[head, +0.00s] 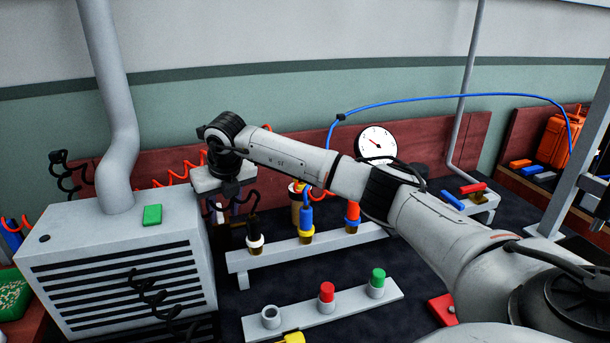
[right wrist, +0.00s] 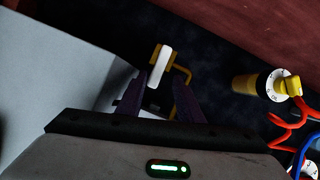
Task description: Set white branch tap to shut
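The white tap handle (right wrist: 164,68) shows in the right wrist view on a brass-coloured pipe fitting (right wrist: 183,76), beside the grey box. It lies slightly slanted in the picture. My right gripper (right wrist: 160,82) is open, with its two dark purple fingers apart. The near end of the white handle lies between the fingertips in the picture; I cannot tell whether they touch it. In the head view my right gripper (head: 226,208) hangs beside the grey vented box, and the tap is mostly hidden there. My left gripper is not in view.
The grey vented box (head: 120,262) stands close on the left. A yellow-knobbed dial (right wrist: 284,85) and red and blue hoses are on the right in the wrist view. A rack with plugs (head: 310,253) and a strip with red and green caps (head: 330,312) stand in front.

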